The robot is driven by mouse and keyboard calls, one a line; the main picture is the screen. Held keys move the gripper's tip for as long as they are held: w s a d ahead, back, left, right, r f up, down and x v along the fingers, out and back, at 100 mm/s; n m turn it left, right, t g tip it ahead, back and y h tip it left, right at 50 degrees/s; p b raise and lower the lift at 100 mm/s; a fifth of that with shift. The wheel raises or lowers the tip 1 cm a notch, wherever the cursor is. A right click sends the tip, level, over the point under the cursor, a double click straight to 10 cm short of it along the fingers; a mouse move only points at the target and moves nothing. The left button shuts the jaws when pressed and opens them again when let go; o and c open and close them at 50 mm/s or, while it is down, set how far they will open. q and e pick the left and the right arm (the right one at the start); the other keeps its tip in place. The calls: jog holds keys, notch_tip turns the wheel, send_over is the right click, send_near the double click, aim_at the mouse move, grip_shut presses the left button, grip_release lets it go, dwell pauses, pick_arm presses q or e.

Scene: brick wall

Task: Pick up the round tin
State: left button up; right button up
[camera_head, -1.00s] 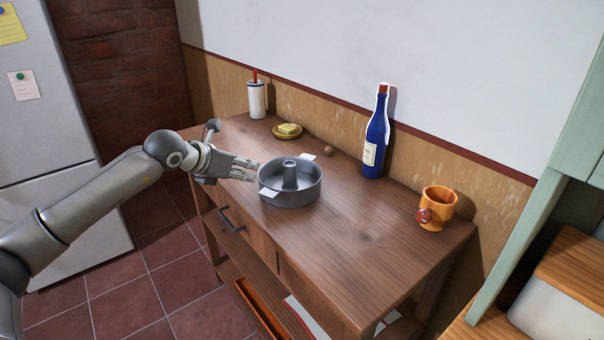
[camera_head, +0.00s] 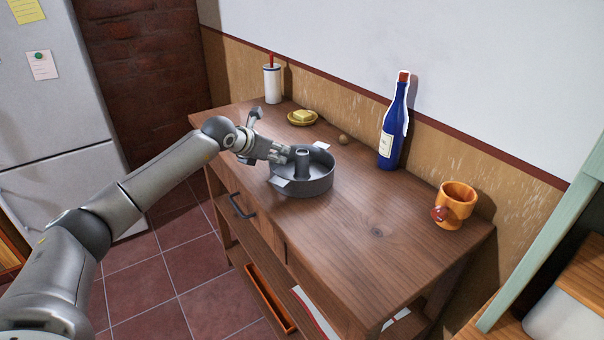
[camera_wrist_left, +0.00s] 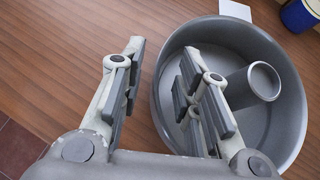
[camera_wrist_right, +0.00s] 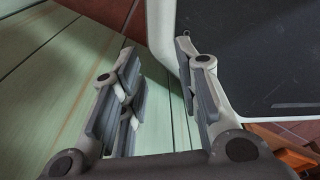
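The round tin (camera_head: 318,182) is a grey ring-shaped pan with a central tube and two pale tabs, upright on the wooden table. My left gripper (camera_head: 282,155) is at its left rim. In the left wrist view the tin (camera_wrist_left: 291,121) fills the right side. The left gripper (camera_wrist_left: 163,82) is open there, with one finger outside the wall and the other over the inside, the near wall between them. Whether the fingers touch the wall cannot be told. My right gripper (camera_wrist_right: 160,80) is open and empty in the right wrist view, away from the tin.
The wooden table (camera_head: 377,230) also holds a blue bottle (camera_head: 393,130), an orange mug (camera_head: 457,204), a yellow dish (camera_head: 302,118), a small brown ball (camera_head: 344,139) and a white cylinder (camera_head: 272,84). The front right tabletop is clear. A green cabinet edge (camera_head: 560,225) stands at right.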

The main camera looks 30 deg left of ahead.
pick_arm(q)
jog(key=shift+w+f, duration=0.45)
jog(key=shift+w, duration=0.15)
jog(key=shift+s+r, duration=0.1)
jog(key=shift+c, duration=0.5)
jog(key=shift+d, duration=0.1)
grip_shut()
jog(key=shift+r, duration=0.2)
